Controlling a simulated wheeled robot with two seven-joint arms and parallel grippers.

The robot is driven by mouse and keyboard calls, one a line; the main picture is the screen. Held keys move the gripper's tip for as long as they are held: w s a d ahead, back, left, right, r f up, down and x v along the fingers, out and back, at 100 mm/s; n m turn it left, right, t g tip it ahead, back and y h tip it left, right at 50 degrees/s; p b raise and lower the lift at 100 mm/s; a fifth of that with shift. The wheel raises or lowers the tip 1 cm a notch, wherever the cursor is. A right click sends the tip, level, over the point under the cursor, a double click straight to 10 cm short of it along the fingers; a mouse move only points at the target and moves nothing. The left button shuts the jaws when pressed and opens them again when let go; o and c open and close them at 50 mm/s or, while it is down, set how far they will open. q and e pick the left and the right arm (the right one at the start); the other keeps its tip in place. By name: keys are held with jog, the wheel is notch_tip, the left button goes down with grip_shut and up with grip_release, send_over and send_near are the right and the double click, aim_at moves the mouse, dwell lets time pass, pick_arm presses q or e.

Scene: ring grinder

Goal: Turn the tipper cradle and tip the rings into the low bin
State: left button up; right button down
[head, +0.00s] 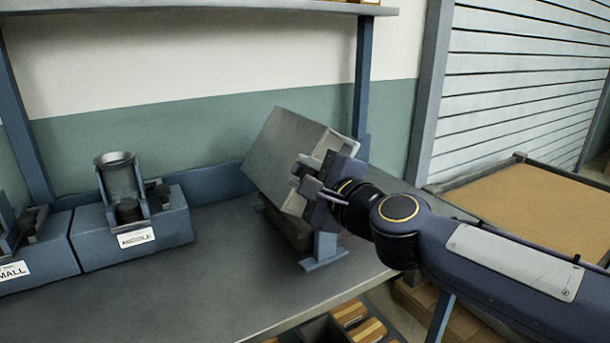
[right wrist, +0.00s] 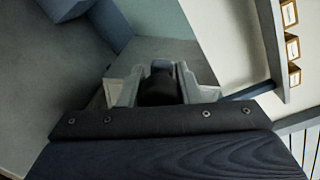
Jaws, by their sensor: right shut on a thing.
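The tipper cradle (head: 285,145) is a grey box at the back right of the bench, tilted steeply on a blue stand (head: 325,252). My right gripper (head: 303,180) is at its near right side, shut on a dark knob or handle (right wrist: 158,90) between the two pale fingers in the right wrist view. The cradle's inside is hidden, and no rings show. A dark low block or box (head: 285,228) sits under the cradle; I cannot tell whether it is the low bin. My left gripper is not in view.
A blue unit labelled MIDDLE (head: 130,222) with a metal cup stands left on the bench, beside one labelled SMALL (head: 35,250). The bench front (head: 180,290) is clear. Trays with wooden pieces (head: 365,328) lie below its edge. A brown-topped table (head: 530,200) stands right.

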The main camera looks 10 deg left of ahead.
jog(key=shift+d+r, duration=0.1)
jog(key=shift+r, duration=0.15)
jog(key=c, duration=1.5)
grip_release()
jog(key=o, duration=0.4)
jog(key=shift+f, duration=0.15)
jog(key=shift+o, duration=0.2)
jog(key=v, duration=0.7)
jog(key=shift+s+d, duration=0.2)
jog(key=shift+s, duration=0.1)
